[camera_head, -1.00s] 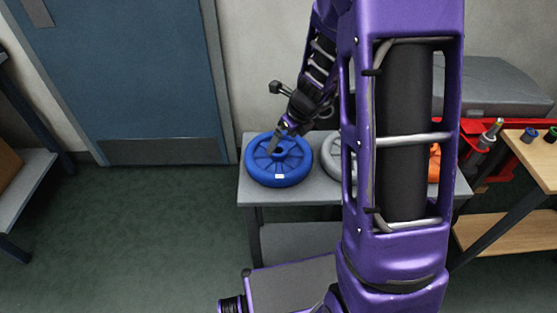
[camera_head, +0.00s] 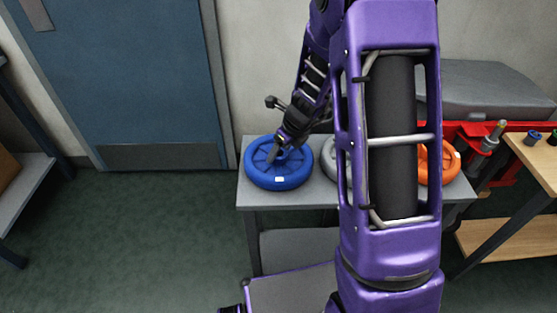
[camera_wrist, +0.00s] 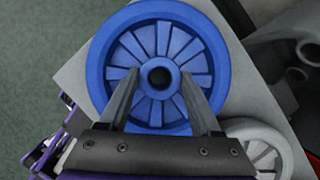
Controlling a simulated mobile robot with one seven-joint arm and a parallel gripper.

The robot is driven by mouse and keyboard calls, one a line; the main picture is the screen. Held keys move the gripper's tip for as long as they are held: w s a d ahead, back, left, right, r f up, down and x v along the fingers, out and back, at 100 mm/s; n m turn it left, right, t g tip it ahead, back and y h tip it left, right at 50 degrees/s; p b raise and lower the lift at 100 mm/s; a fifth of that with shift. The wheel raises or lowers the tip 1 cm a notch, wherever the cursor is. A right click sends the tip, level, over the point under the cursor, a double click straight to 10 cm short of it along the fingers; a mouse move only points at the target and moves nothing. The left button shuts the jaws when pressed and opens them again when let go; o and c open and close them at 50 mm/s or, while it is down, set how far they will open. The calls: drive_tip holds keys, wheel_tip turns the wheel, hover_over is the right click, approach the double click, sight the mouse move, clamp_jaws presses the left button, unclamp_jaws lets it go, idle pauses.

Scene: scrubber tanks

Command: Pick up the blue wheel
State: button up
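The blue wheel (camera_head: 278,163) lies flat at the left end of a grey table in the head view. It fills the middle of the wrist view (camera_wrist: 194,48), with spokes and a dark hub hole. My gripper (camera_wrist: 156,90) is over the wheel with its two fingers spread apart, one on each side of the hub. In the head view my gripper (camera_head: 275,155) points down at the wheel's middle. I cannot tell whether the fingertips touch the wheel. Nothing shows between the fingers except the wheel's hub and spokes.
A grey wheel (camera_wrist: 258,140) lies close beside the blue one, and an orange wheel (camera_head: 437,163) lies farther right on the grey table (camera_head: 290,199). My arm hides part of the table. A blue door (camera_head: 140,75) stands behind. The floor at left is clear.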

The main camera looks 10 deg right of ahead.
clamp_jaws()
